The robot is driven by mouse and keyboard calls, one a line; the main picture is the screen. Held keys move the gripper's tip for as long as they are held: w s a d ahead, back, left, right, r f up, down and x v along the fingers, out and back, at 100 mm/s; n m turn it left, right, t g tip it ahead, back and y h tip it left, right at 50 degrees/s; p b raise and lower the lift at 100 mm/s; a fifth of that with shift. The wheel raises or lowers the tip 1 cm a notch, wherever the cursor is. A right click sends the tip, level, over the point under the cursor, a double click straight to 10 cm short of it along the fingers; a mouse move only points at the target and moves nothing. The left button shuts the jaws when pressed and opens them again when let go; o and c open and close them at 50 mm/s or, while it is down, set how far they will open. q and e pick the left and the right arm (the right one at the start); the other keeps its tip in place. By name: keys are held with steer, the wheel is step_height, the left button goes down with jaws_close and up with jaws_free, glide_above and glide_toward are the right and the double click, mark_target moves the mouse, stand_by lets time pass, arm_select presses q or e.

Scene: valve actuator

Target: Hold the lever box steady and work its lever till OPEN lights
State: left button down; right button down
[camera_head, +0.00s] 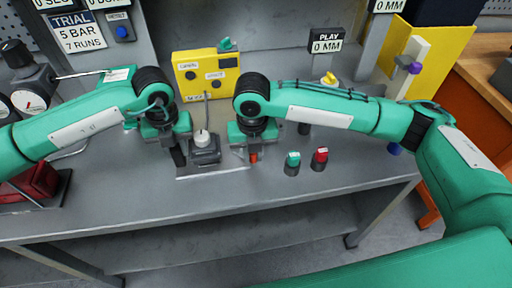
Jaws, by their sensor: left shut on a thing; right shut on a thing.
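The lever box (205,154) is a small dark grey box with a pale round top, on a flat plate on the bench. My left gripper (178,155) points down at its left side and is shut on what seems to be a dark grip of the box; the arm partly hides the contact. My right gripper (252,155) points down just right of the box, shut on a red-orange handle that seems to be the lever's end. The yellow panel (205,91) behind has two small labelled lamps; I see no clear glow, and the lettering is too small to read surely.
A green button (292,164) and a red button (320,160) stand right of my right gripper. A gauge (28,101) is at the left. The grey bench (130,207) is clear in front.

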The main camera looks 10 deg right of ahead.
steer(key=a+m, duration=0.1)
steer(key=m, duration=0.1)
steer(key=s+a+m, duration=0.1)
steer(key=shift+m, duration=0.4)
steer(key=shift+s+a+m, duration=0.15)
steer(key=shift+a+m, duration=0.35)
steer(key=shift+m, duration=0.5)
steer(key=shift+s+a+m, duration=0.1)
steer(key=shift+a+m, duration=0.4)
steer(key=shift+m, duration=0.5)
steer(key=c, duration=1.3)
jaws_free()
step_height(320, 180, up, 12)
